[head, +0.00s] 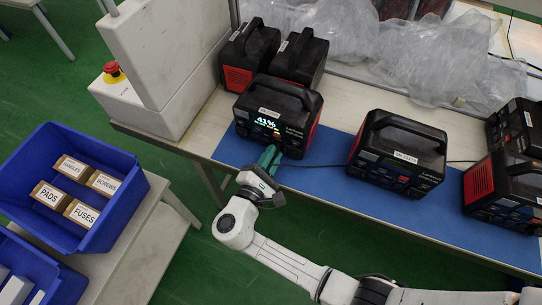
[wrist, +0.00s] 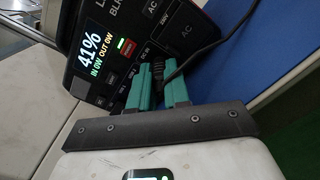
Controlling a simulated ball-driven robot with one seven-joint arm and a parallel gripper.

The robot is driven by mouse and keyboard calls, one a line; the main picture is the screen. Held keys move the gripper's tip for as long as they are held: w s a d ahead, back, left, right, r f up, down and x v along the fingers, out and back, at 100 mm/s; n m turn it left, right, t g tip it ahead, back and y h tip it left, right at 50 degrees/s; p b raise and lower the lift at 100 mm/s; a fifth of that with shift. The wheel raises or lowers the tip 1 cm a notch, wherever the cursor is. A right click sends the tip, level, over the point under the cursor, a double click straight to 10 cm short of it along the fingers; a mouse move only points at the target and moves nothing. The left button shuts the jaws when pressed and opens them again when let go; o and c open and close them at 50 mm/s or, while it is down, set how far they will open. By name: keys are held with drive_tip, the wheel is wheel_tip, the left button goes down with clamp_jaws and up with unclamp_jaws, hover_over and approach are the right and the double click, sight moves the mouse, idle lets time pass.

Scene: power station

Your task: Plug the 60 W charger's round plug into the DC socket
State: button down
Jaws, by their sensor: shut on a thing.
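The power station with the lit display (head: 280,106) stands on the blue mat, its front facing my arm. In the wrist view its screen (wrist: 91,50) reads 41%, IN 0W, OUT 0W. My gripper (head: 270,154) is right at the lower part of this front panel. Its teal fingers are shut on the black round plug (wrist: 158,72), and the black cable (wrist: 205,50) runs from it to the upper right. The plug's tip and the DC socket are hidden by the fingers and plug, so I cannot tell whether the tip is inside the socket.
Another power station (head: 399,152) stands to the right on the blue mat (head: 330,190), with more at the far right and two behind. A cable (head: 318,165) lies along the mat. A grey machine with a red emergency button (head: 112,70) and blue bins (head: 118,222) are left.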

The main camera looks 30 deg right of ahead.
drive_tip(key=shift+d, duration=0.1)
drive_tip(key=c, duration=1)
unclamp_jaws()
drive_tip(key=shift+c, duration=0.2)
drive_tip(key=shift+f, duration=0.15)
drive_tip(key=shift+s+d+f, duration=0.1)
drive_tip(key=v, duration=0.3)
drive_tip(key=b+v, duration=0.1)
drive_tip(key=v, duration=0.7)
drive_tip(key=shift+w+a+r, duration=0.25)
